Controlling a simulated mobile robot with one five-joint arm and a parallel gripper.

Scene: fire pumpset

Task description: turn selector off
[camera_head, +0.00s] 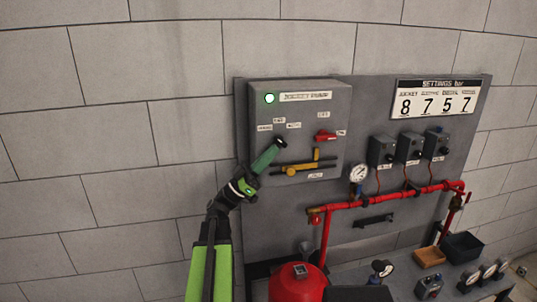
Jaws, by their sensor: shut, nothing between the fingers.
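The grey jockey pump panel (302,108) is on the wall board, with a lit green lamp (269,98) at its upper left. Small white labels (279,120) sit in an arc on its left half; their text is too small to read surely. My gripper (279,145) is in front of the panel just below these labels, shut and empty. A dark round end shows at its tip; I cannot tell whether this is the selector knob or my fingertips. The selector's pointing direction is hidden or too small to tell.
A red switch (325,135) and a yellow handle (298,167) are on the panel right of my gripper. Grey boxes (381,150), a gauge (359,173) and red pipe (395,193) lie farther right. A red vessel (297,284) stands below. The left wall is bare.

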